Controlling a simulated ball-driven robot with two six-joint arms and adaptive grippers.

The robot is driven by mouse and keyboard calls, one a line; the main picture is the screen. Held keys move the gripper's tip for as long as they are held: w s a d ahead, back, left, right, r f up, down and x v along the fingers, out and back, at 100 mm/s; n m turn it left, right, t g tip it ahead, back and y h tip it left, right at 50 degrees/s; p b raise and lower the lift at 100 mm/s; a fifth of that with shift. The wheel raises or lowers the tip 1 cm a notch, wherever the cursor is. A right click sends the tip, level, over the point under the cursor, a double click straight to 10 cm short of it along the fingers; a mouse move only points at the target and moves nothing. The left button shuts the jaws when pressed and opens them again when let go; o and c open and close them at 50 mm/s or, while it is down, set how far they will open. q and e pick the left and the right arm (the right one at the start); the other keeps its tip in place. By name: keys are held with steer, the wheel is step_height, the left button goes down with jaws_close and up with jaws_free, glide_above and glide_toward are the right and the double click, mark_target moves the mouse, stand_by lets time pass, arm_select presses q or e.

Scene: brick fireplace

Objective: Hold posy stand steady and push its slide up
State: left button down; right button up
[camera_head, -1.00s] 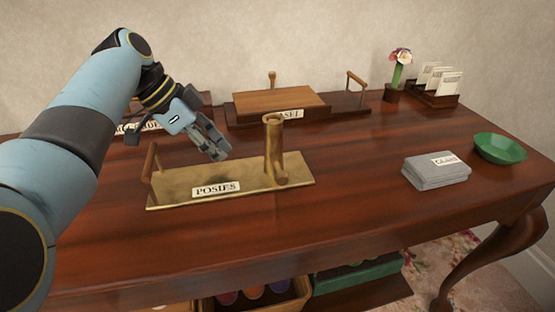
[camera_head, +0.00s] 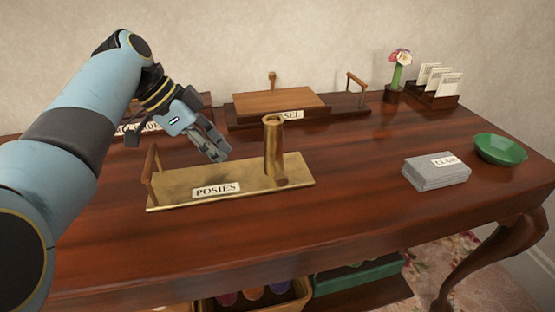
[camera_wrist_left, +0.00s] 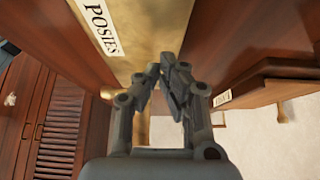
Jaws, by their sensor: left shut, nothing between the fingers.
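The posy stand is a brass plate (camera_head: 235,182) with a white POSIES label at its front. A wooden handle (camera_head: 150,166) stands at its left end. An upright brass tube (camera_head: 273,140) stands toward its right end, with a short wooden knob (camera_head: 280,180) low at its front; which part is the slide I cannot tell. My left gripper (camera_head: 222,157) is shut and empty, above the plate's far side, left of the tube and apart from it. In the left wrist view, the shut fingertips (camera_wrist_left: 165,68) show beside the brass plate (camera_wrist_left: 150,30). My right gripper is not in view.
A wooden easel stand (camera_head: 280,102) sits behind, with another labelled stand at back left, partly hidden by my arm. Grey cards (camera_head: 435,173), a green bowl (camera_head: 499,149), a flower holder (camera_head: 395,92) and a card rack (camera_head: 433,92) stand right. The table's front is clear.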

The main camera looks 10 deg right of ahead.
arm_select(q)
steer(key=shift+f+b, duration=0.5)
steer(key=shift+f, duration=0.6)
steer(key=shift+s+f, duration=0.2)
stand_by(0.8)
